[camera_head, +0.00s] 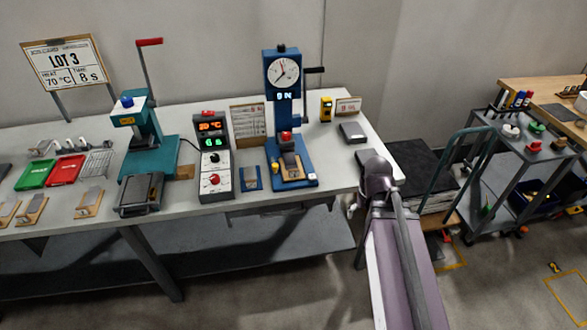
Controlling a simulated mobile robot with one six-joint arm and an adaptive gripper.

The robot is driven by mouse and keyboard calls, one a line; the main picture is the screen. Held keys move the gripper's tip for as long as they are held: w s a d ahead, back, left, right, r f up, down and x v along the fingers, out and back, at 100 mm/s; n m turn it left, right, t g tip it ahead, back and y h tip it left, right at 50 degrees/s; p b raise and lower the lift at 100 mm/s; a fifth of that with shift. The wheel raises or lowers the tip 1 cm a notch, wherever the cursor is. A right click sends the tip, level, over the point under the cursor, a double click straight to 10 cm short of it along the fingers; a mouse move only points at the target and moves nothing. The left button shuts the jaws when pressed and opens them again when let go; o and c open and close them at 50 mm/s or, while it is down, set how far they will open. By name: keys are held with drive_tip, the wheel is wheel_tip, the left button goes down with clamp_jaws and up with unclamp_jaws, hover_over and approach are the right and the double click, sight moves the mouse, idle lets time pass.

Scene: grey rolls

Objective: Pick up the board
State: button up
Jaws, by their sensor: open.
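Small wooden boards with grey pieces on them lie at the left front of the workbench: one board (88,204), another board (32,209), and one at the picture's left edge (8,212). Another wooden board (296,174) with a grey piece sits on the base of the blue dial press (283,120). I cannot tell which of these the task names. My arm rises from the bottom right to a rounded joint by the bench's right end. My gripper is not visible; it is outside the picture or hidden behind the arm.
The workbench (220,212) also holds a green tray (36,174), a red tray (67,169), a teal lever press (146,140) and a control box (214,160). A lot sign (64,65) stands behind. A cart (535,150) stands right.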

drive_tip(key=w+a+r+n+t+p, duration=0.2)
drive_tip(key=w+a+r+p, duration=0.15)
drive_tip(key=w+a, duration=0.7)
drive_tip(key=n+t+y+p, duration=0.1)
drive_tip(key=t, duration=0.1)
approach(294, 170)
wheel_tip(294, 170, up, 3)
drive_tip(key=shift+s+r, duration=0.15)
drive_tip(key=shift+s, duration=0.25)
drive_tip(key=b+x, duration=0.7)
drive_tip(key=x, duration=0.1)
drive_tip(key=shift+f+b, duration=0.3)
drive_tip(key=shift+f, duration=0.05)
drive_tip(key=b+x, duration=0.3)
drive_tip(key=shift+s+d+f, duration=0.15)
drive_tip(key=shift+d+f, duration=0.1)
drive_tip(key=shift+f, duration=0.1)
drive_tip(key=shift+b+x, duration=0.9)
drive_tip(key=shift+b, duration=0.15)
